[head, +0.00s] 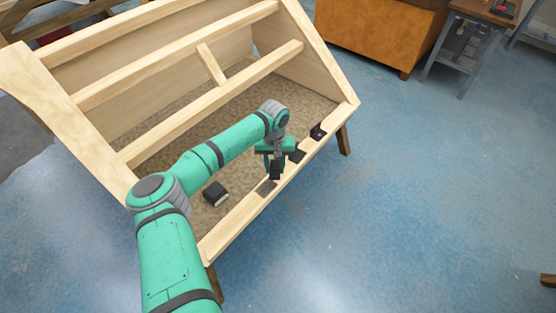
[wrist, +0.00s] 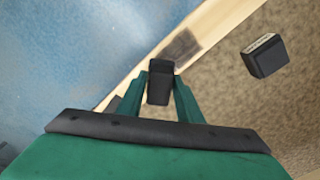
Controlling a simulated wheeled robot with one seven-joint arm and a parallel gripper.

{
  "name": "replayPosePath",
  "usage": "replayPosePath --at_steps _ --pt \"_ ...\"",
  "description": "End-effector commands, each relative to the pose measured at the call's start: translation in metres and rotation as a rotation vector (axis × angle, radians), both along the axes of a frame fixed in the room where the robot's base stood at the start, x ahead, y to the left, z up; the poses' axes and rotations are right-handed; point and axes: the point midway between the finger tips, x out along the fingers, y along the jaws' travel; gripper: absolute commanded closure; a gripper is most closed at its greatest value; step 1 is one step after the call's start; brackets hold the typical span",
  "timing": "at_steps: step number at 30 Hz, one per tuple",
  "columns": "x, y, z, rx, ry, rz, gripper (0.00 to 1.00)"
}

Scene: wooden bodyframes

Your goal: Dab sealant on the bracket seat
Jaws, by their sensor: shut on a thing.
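My gripper (head: 275,168) is shut on a small black block-like thing (wrist: 160,82), held between the two green fingers above the front rail; I cannot tell whether it is a sealant applicator. A flat grey patch (head: 266,187), perhaps the bracket seat, lies on the rail just left of the gripper. In the wrist view this patch (wrist: 182,46) shows just beyond the held thing. Whether the held thing touches the rail is unclear. A second dark flat patch (head: 298,155) lies farther right along the rail, with a black bracket-like piece (head: 318,130) beyond it.
A black box with a pale label (head: 215,193) lies on the speckled panel inside the wooden frame (head: 225,222); it also shows in the wrist view (wrist: 265,55). Slanted wooden bars (head: 210,105) cross behind my arm. The blue floor (head: 420,200) in front is open.

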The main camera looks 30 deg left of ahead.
Motion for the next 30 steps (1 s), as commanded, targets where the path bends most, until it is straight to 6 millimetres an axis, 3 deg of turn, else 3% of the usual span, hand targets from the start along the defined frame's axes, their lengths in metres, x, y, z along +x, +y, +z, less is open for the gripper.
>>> replayPosePath --at_steps 12,30 --pt "-0.007 0.013 0.034 0.001 -0.002 0.021 0.89" --pt "-0.007 0.014 0.035 0.0 -0.001 0.022 0.89"
